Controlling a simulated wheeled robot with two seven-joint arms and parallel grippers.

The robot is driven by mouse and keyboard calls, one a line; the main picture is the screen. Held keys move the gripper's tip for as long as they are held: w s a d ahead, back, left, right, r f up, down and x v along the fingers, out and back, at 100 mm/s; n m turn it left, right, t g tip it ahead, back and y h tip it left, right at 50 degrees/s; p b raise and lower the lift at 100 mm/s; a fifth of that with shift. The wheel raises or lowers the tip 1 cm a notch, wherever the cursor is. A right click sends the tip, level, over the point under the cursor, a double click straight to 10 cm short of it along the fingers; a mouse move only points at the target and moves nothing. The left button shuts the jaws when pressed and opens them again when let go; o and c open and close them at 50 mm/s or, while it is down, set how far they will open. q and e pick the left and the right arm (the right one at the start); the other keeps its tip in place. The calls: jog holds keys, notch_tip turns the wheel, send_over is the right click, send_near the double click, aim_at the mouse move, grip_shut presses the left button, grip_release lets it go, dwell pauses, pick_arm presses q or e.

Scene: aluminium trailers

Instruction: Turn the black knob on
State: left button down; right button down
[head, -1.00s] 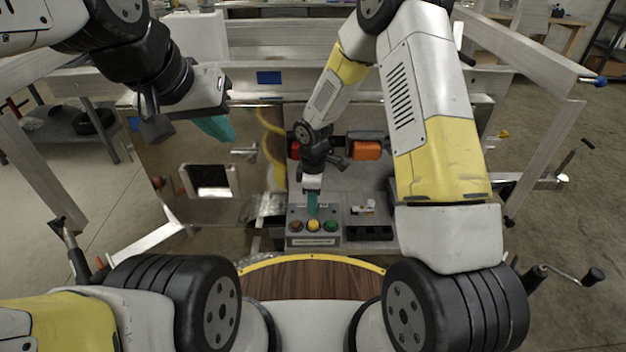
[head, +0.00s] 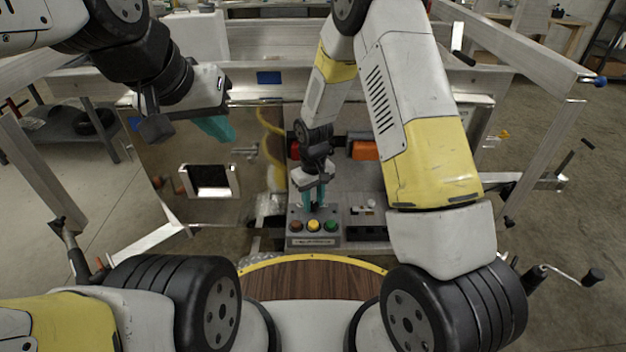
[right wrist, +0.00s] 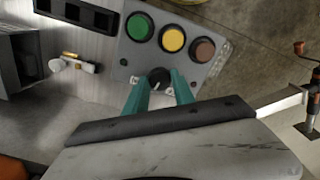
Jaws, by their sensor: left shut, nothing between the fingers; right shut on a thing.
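The black knob (right wrist: 158,78) sits on a grey control box (right wrist: 122,72), beside a row of green (right wrist: 140,27), yellow (right wrist: 172,39) and brown-red (right wrist: 202,50) buttons. My right gripper (right wrist: 160,84) has its teal fingers on either side of the knob and is shut on it. In the head view the control box (head: 314,241) stands at the centre, and my right gripper (head: 313,199) reaches down to its back edge, hiding the knob there. My left gripper (head: 216,128) is shut and empty, raised at the upper left, away from the box.
A black socket block (head: 366,233) and a small white switch part (head: 362,210) lie right of the box. An orange block (head: 364,149) is behind. A shiny metal panel (head: 160,150) with a framed opening is on the left. Aluminium rails surround the area.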

aim_at(313, 204)
jog(key=m, duration=0.6)
jog(key=shift+m, duration=0.3)
dwell(0.4)
jog(key=c, duration=1.1)
grip_release()
jog(key=shift+o, duration=0.2)
jog(key=shift+r, duration=0.1)
notch_tip(313, 204, up, 8)
jog(key=shift+f, duration=0.2)
